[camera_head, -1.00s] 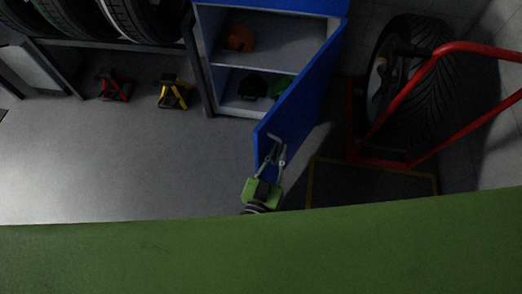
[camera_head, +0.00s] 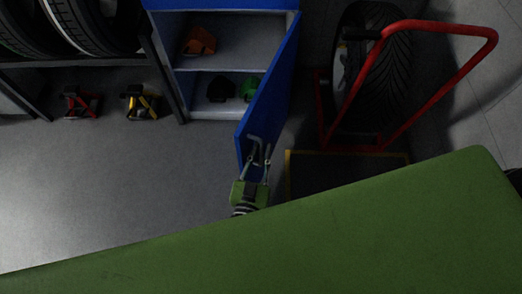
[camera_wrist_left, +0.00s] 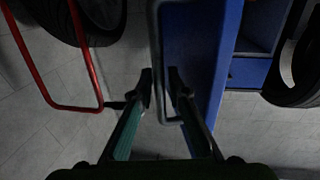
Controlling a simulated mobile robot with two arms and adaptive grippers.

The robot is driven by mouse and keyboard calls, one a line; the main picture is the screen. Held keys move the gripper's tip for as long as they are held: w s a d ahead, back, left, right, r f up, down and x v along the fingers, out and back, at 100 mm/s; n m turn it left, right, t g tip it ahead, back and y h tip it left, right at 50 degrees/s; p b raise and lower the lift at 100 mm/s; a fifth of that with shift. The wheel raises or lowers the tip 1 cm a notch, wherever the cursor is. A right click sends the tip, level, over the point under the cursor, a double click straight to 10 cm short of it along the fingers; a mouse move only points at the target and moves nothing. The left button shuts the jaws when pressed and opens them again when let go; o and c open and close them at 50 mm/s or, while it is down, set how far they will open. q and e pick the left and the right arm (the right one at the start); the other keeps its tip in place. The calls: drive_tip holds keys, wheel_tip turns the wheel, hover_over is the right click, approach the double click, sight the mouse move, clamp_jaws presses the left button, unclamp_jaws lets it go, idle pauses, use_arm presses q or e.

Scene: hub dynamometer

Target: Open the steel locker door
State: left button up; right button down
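The blue steel locker (camera_head: 215,5) stands at the top middle of the head view. Its blue door (camera_head: 268,95) is part open, swung out toward me from the right side. Shelves show inside. My left gripper (camera_head: 258,162) is at the door's free edge, on the grey handle (camera_head: 253,143). In the left wrist view, the fingers (camera_wrist_left: 162,82) are drawn in on either side of the handle bar (camera_wrist_left: 155,40), beside the blue door (camera_wrist_left: 190,60). My right gripper is not in view.
A red hand truck (camera_head: 440,95) with a tyre (camera_head: 385,75) stands right of the door, by a dark yellow-edged mat (camera_head: 335,170). A tyre rack (camera_head: 90,62), a red jack stand (camera_head: 80,103) and a yellow one (camera_head: 140,103) are left. Floor left of the door is clear.

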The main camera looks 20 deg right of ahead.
use_arm(q)
drive_tip(key=v, duration=1.2)
